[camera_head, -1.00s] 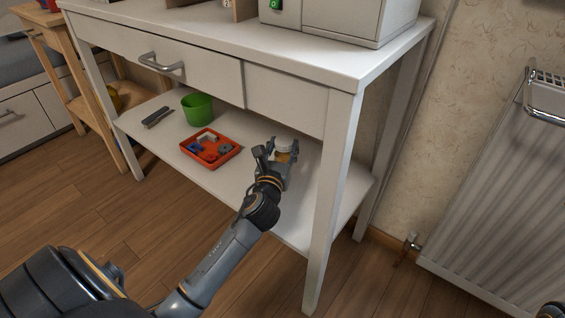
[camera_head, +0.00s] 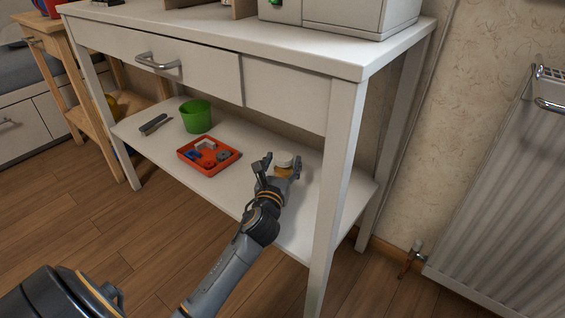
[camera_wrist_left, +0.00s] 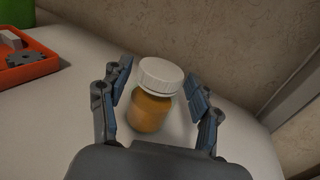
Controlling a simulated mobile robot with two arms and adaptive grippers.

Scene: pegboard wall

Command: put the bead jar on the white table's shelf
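The bead jar (camera_wrist_left: 152,108), orange with a white lid, stands upright on the lower shelf (camera_head: 233,195) of the white table (camera_head: 288,98). In the head view the jar (camera_head: 283,166) is at the right part of the shelf, partly behind my gripper. My left gripper (camera_head: 279,166) is around the jar. In the left wrist view its fingers (camera_wrist_left: 161,92) are spread on both sides of the jar, with a visible gap at the right finger and a small one at the left. My right gripper is not in view.
On the shelf to the left are a red tray (camera_head: 187,157) with small parts, a green cup (camera_head: 196,116) and a dark tool (camera_head: 153,124). The table's front right leg (camera_head: 337,180) stands close right of my gripper. A radiator (camera_head: 500,200) is at the right.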

